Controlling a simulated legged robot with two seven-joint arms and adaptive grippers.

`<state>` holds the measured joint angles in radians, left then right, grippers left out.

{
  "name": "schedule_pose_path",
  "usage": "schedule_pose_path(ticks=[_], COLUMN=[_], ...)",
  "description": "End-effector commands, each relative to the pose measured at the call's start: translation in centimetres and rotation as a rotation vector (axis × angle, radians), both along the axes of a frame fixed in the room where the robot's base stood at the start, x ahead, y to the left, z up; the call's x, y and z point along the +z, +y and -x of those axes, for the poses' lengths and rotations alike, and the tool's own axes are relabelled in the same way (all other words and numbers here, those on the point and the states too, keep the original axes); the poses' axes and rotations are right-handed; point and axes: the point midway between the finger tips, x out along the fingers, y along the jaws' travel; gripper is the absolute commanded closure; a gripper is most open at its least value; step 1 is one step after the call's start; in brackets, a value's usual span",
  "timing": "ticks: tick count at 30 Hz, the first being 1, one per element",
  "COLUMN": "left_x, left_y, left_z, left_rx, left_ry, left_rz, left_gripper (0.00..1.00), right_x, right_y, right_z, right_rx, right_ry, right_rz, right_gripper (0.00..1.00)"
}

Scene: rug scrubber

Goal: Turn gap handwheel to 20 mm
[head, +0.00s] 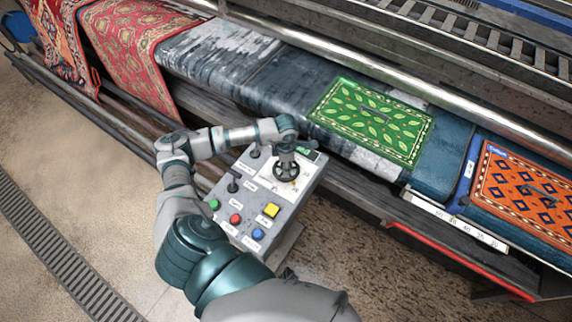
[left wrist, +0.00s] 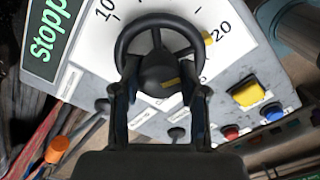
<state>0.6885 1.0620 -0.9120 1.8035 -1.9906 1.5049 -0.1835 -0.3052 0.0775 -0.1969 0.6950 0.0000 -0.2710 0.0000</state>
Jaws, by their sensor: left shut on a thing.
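The black gap handwheel (head: 280,177) sits on a white dial plate at the top of the grey control box. In the left wrist view the handwheel (left wrist: 124,48) shows a round rim, spokes and a hub. The dial (left wrist: 185,14) has the marks 10 and 20. A small yellow marker (left wrist: 208,38) at the wheel's right edge lies close beside the 20. My left gripper (head: 286,162) reaches down onto the wheel. In the left wrist view its fingers (left wrist: 162,88) stand on either side of the hub, shut on the wheel. My right gripper is out of view.
The control box carries a yellow button (head: 271,210), green, red and blue buttons, black knobs and a display (left wrist: 48,38) whose visible text begins "Stopp". Behind it runs the rug machine with a green leafy rug (head: 372,120), an orange rug (head: 525,190) and a metal roller.

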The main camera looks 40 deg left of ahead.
Motion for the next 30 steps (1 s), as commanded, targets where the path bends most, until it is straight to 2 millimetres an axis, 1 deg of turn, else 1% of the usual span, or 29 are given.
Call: schedule_pose_path(ticks=[1, 17, 18, 20, 21, 27, 30], left_x=[0.38, 0.38, 0.38, 0.36, 0.32, 0.19, 0.32], left_y=[0.16, 0.16, 0.15, 0.15, 0.13, 0.03, 0.00], left_z=[-0.46, -0.46, -0.45, -0.43, -0.38, -0.15, -0.10], left_rx=[0.001, -0.003, -0.003, -0.003, -0.004, -0.005, -0.005], left_ry=[-0.016, -0.016, -0.016, -0.014, -0.013, -0.006, -0.006], left_rz=[-0.001, -0.001, -0.001, -0.001, -0.001, -0.001, -0.001], left_gripper=[0.92, 0.92, 0.50, 0.35, 0.32, 0.32, 0.32], right_x=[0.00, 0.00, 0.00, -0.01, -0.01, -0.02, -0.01], right_y=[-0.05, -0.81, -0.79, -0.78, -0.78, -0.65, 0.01], right_z=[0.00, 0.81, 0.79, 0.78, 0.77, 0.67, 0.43], right_rx=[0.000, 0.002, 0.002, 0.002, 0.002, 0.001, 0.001], right_ry=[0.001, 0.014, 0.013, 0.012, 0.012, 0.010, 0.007], right_rz=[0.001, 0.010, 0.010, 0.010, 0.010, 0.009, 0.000], right_gripper=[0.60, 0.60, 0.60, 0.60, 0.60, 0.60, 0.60])
